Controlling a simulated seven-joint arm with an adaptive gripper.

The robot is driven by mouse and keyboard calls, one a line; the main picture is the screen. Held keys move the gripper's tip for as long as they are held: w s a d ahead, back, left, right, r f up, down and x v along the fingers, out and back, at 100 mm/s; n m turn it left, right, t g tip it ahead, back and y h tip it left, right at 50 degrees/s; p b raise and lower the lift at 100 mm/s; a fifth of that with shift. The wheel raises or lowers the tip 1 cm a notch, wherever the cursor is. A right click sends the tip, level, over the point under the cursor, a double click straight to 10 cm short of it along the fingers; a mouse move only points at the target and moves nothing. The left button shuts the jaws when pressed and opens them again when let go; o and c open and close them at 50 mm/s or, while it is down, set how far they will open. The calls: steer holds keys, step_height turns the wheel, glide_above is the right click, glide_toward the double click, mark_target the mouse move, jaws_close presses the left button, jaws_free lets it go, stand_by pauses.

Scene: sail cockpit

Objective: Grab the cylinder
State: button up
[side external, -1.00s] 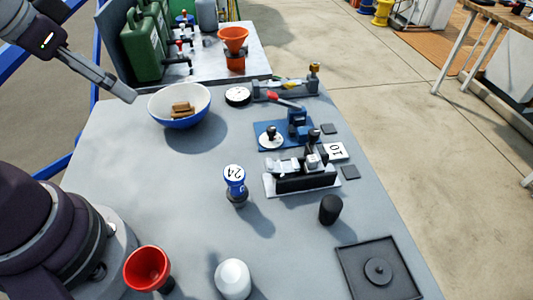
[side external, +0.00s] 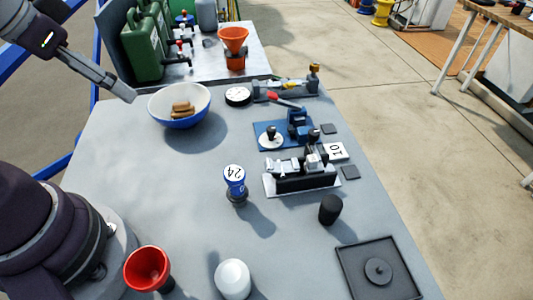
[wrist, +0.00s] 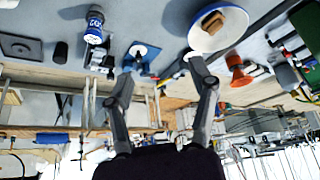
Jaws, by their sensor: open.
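Several things on the grey table have a cylinder shape, and I cannot tell which one the task names. A small black cylinder (side external: 331,209) stands upright at the right, left of the table's edge; it also shows in the wrist view (wrist: 61,53). A blue can with a white top marked 24 (side external: 235,184) stands upright mid-table and shows in the wrist view (wrist: 94,27). A white rounded cylinder (side external: 232,279) stands at the front. My gripper (wrist: 161,66) is open and empty. In the side view it is at the upper left beside the bowl, away from all three.
A blue-and-white bowl (side external: 180,121) with brown blocks is by my gripper. A red cup (side external: 147,268) stands front left. A black-and-silver device (side external: 303,178), blue fixture (side external: 265,131) and black tray (side external: 378,284) line the right. An orange funnel (side external: 233,39) is behind. The left-middle table is clear.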

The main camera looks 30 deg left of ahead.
steer(key=n+g, duration=0.6)
steer(key=n, duration=0.9)
glide_above(237, 188)
steer(key=a, duration=0.1)
steer(key=f, duration=0.5)
steer(key=w+f, duration=0.1)
steer(key=f, duration=0.2)
steer(key=shift+f, duration=0.3)
steer(key=shift+n, duration=0.4)
step_height(237, 188, down, 11)
steer(key=shift+r, duration=0.2)
jaws_close()
